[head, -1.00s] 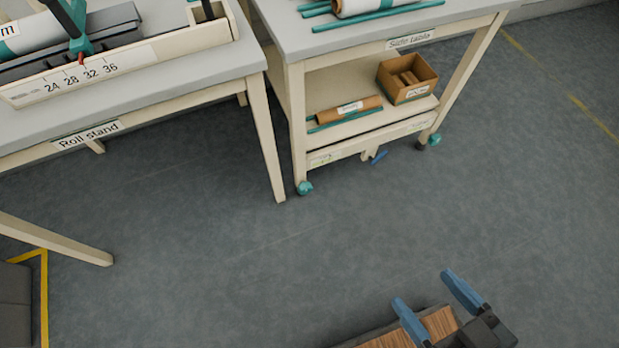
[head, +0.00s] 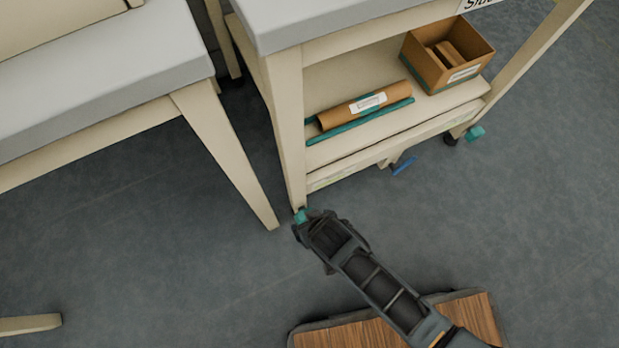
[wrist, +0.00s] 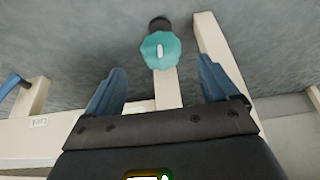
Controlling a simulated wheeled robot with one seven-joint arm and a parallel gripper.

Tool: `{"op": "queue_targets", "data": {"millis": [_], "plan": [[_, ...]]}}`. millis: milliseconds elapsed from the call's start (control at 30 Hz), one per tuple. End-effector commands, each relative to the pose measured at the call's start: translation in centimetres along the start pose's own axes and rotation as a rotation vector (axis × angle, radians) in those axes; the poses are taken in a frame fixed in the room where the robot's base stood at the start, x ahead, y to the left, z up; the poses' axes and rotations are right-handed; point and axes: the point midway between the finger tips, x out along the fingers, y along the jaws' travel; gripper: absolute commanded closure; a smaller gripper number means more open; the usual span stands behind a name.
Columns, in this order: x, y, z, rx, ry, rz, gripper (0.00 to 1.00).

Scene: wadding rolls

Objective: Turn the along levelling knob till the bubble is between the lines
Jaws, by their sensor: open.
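A teal knob (head: 302,215) sits at the foot of the side table's (head: 440,118) near left leg. A second teal knob (head: 475,132) is at the far right leg. No label shows which is the along knob. In the wrist view a teal scalloped knob (wrist: 152,58) with a white mark lies between the lines of my blue fingers, ahead of the palm. My gripper (wrist: 161,67) is open, with gaps on both sides of the knob. In the head view my arm reaches to the near left knob and its fingers are hidden. No bubble or lines are in view.
A blue pedal (head: 403,166) hangs below the side table's lower shelf. That shelf holds a brown roll (head: 362,108), a teal rod (head: 360,121) and a cardboard box (head: 447,55). The roll stand's leg (head: 225,150) stands close on the left. The floor (head: 150,260) around is clear.

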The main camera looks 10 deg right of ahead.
Motion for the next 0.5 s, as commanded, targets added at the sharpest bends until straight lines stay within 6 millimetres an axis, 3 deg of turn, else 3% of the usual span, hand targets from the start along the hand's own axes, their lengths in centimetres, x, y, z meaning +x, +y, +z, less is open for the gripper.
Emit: {"op": "queue_targets", "data": {"millis": [267, 500], "plan": [[2.9, -0.6, -0.1, -0.007, -0.02, 0.006, 0.12], [6.7, -0.5, 0.0, -0.006, -0.019, 0.005, 0.12]]}}
